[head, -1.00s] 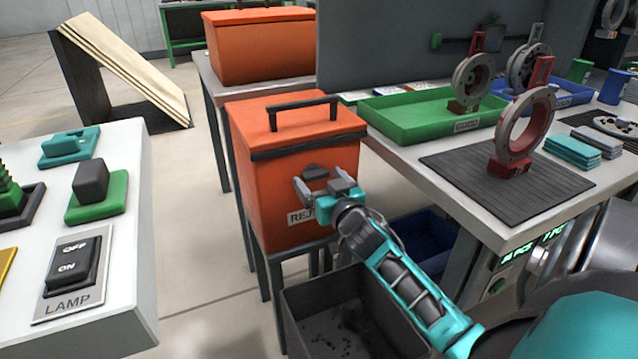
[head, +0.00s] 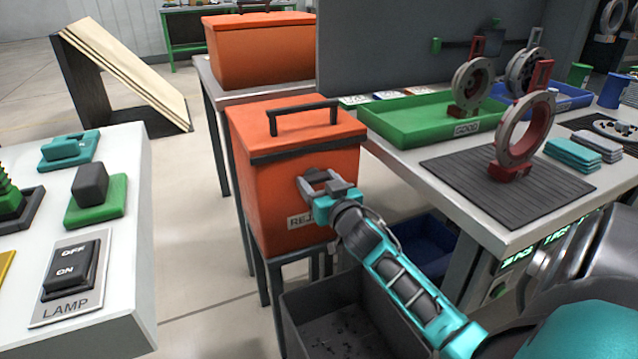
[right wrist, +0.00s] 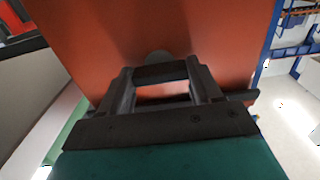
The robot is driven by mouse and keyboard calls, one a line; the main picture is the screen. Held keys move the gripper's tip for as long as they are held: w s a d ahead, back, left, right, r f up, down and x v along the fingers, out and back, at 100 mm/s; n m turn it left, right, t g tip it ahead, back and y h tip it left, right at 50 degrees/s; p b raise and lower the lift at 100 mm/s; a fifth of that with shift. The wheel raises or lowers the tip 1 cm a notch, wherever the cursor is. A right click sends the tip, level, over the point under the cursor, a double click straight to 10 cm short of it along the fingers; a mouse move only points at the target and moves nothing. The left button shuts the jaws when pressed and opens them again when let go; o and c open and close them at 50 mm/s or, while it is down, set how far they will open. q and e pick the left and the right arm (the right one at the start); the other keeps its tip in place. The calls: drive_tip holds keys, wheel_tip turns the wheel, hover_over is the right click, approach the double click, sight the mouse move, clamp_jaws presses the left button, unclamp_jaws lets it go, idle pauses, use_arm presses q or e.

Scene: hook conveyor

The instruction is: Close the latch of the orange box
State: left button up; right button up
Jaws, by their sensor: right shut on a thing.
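The orange box (head: 283,185) stands on a dark stand in the middle of the head view. Its lid (head: 298,119) lies on top, with a dark handle (head: 305,116) and a dark strip along the front edge. My right gripper (head: 322,182) is at the box's front face, above the label, with its fingers shut on the dark latch. In the right wrist view, the latch bar (right wrist: 160,73) lies between the fingers (right wrist: 158,88) against the orange face. The fingers hide most of the latch in the head view, so its exact position is unclear. My left gripper is not in view.
A second orange box (head: 262,52) stands on a table behind. A dark open bin (head: 335,310) is below my right arm. A table with a green tray (head: 425,118) is close on the right. A white table with a lamp switch (head: 68,278) is on the left.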

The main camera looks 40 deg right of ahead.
use_arm(q)
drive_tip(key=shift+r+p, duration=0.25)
drive_tip(key=shift+p, duration=0.05)
use_arm(e)
drive_tip(key=shift+n, duration=0.4)
drive_tip(key=shift+c, duration=0.3)
drive_tip(key=n+p, duration=0.2)
drive_tip(key=n, duration=0.1)
drive_tip(key=shift+n, duration=0.4)
drive_tip(key=n+p, duration=0.1)
drive_tip(key=n, duration=0.2)
drive_tip(key=shift+n, duration=0.3)
drive_tip(key=n, duration=0.4)
drive_tip(key=shift+n+p, duration=0.3)
drive_tip(key=shift+p, duration=0.1)
drive_tip(key=n, duration=0.3)
drive_tip(key=shift+n, duration=0.4)
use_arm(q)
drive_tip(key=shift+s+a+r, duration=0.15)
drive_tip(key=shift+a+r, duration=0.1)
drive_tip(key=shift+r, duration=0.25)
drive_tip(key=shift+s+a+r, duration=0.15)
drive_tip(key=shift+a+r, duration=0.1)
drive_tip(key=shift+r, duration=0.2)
use_arm(e)
drive_tip(key=shift+n, duration=0.5)
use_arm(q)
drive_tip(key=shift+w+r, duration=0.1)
use_arm(e)
drive_tip(key=shift+n, duration=0.3)
